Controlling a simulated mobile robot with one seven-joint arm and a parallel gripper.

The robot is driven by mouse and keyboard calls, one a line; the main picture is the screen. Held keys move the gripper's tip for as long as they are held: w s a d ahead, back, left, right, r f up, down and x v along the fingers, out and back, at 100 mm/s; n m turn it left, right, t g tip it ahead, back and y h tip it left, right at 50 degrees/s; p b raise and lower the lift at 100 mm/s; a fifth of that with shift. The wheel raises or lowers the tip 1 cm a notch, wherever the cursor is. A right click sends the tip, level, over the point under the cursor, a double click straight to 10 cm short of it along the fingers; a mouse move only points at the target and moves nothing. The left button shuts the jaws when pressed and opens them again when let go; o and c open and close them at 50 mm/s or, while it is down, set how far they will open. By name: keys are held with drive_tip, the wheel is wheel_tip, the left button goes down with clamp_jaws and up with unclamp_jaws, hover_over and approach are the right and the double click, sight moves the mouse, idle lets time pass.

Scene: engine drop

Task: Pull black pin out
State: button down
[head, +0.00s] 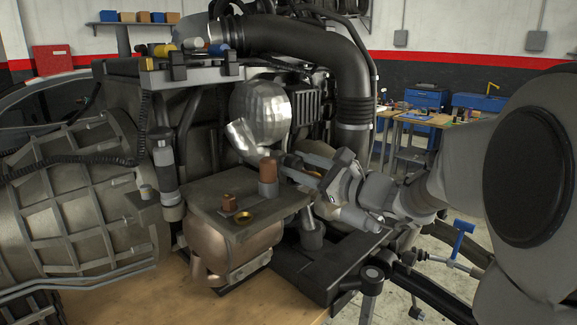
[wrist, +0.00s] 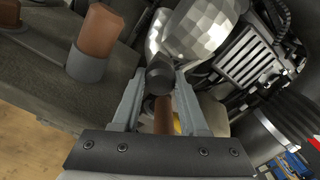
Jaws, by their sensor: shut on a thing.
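The black pin (wrist: 160,74) shows as a dark rounded head between my fingertips in the wrist view. My gripper (wrist: 158,88) is shut on it, with one finger on each side. A brown rod-like part (wrist: 163,116) shows between the fingers nearer the palm; I cannot tell whether it belongs to the pin. In the head view my gripper (head: 291,166) reaches in from the right, beside a copper cylinder in a grey collar (head: 268,177). The fingers hide most of the pin there, and I cannot tell how deep it sits.
The copper cylinder stands on a dark metal plate (head: 205,190), close to my fingers. A small brown block (head: 229,203) and a brass ring (head: 243,216) lie on the plate. A large black hose (head: 320,38) and a faceted silver housing (head: 262,103) are behind.

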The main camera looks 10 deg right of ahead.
drive_tip(key=shift+s+d, duration=0.4)
drive_tip(key=shift+s, duration=0.15)
drive_tip(key=shift+c, duration=1.8)
unclamp_jaws()
drive_tip(key=shift+s+d, duration=0.1)
drive_tip(key=b+v, duration=0.1)
drive_tip(key=v, duration=1.6)
drive_tip(key=shift+s+b, duration=0.15)
drive_tip(key=shift+b, duration=0.2)
